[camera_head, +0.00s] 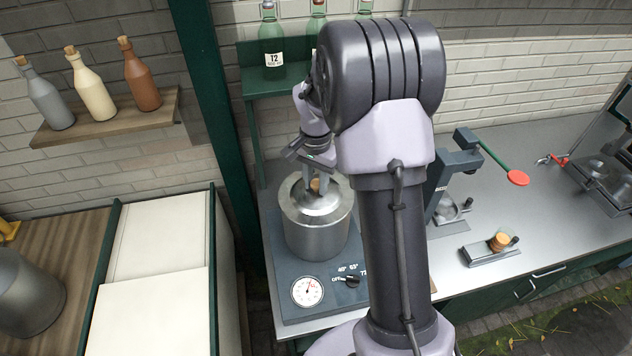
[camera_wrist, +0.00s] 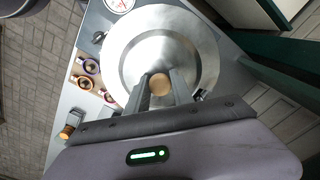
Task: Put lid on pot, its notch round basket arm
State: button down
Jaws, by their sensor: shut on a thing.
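The pot (camera_head: 318,238) is a steel cylinder standing on a dark heater base at the left end of the grey counter. The lid (camera_head: 317,202) is a domed steel disc with a round wooden knob, at the pot's mouth. In the wrist view the lid (camera_wrist: 150,52) fills the middle. My gripper (camera_wrist: 160,88) is shut on the lid's wooden knob (camera_wrist: 160,83). In the head view my gripper (camera_head: 318,182) comes down over the lid from above. I cannot tell whether the lid is fully seated. The notch and the basket arm cannot be made out.
The heater base has a dial gauge (camera_head: 307,291) and a knob (camera_head: 351,281). Green bottles (camera_head: 271,45) stand on a shelf behind the pot. A dark press-like stand (camera_head: 445,200) is to the right, and a green post (camera_head: 208,110) is to the left.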

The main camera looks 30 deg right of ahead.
jog(key=c, duration=1)
grip_release()
jog(key=shift+c, duration=0.2)
notch_tip(320, 180, up, 7)
jog(key=p, duration=0.5)
jog(key=shift+r, duration=0.1)
